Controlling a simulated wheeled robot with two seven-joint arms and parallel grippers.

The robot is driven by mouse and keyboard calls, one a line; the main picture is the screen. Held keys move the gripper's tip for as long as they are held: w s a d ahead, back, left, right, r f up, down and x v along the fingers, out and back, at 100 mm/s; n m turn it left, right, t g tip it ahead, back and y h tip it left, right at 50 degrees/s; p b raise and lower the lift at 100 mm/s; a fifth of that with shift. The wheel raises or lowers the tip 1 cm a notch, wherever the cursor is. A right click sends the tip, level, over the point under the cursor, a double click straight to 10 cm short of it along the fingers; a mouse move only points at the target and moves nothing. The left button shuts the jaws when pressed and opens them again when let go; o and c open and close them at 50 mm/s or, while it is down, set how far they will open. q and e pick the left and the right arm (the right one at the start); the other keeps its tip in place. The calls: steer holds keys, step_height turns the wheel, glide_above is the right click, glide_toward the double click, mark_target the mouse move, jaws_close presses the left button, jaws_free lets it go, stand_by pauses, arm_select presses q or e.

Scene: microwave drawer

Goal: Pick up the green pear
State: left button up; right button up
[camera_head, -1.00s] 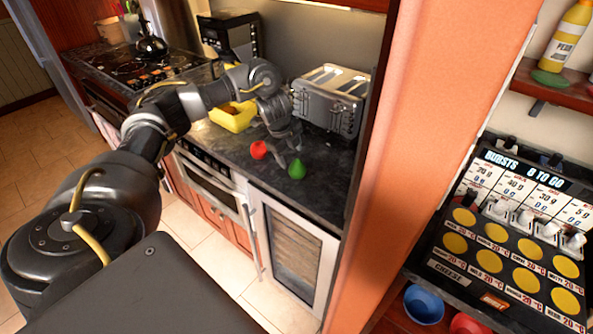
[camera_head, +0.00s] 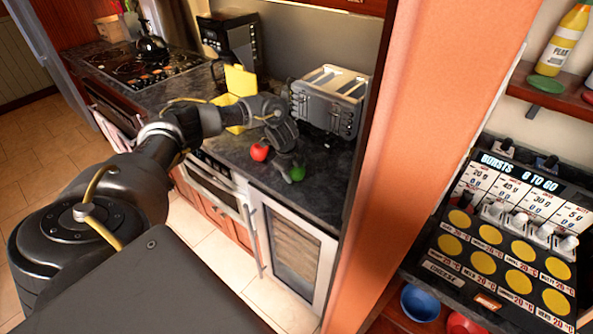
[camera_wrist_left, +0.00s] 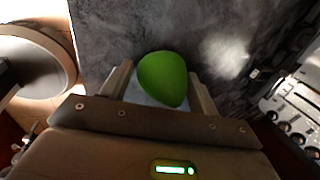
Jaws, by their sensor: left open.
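The green pear (camera_head: 298,173) sits on the dark countertop near its front edge, partly hidden by my left gripper (camera_head: 291,172) in the head view. In the left wrist view the pear (camera_wrist_left: 163,78) lies between the two fingers of my open left gripper (camera_wrist_left: 160,88), with a gap beside each finger. The fingers do not appear closed on it. My right gripper is not in view.
A red fruit (camera_head: 259,152) lies on the counter (camera_head: 325,200) just left of the pear. A toaster (camera_head: 330,100) stands behind, and a yellow box (camera_head: 240,80) is farther left. An orange wall edge (camera_head: 400,150) rises to the right.

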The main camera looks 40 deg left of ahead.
arm_select(q)
steer(key=shift+c, duration=0.3)
steer(key=c, duration=0.8)
steer(key=shift+c, duration=0.2)
steer(key=shift+r, duration=0.15)
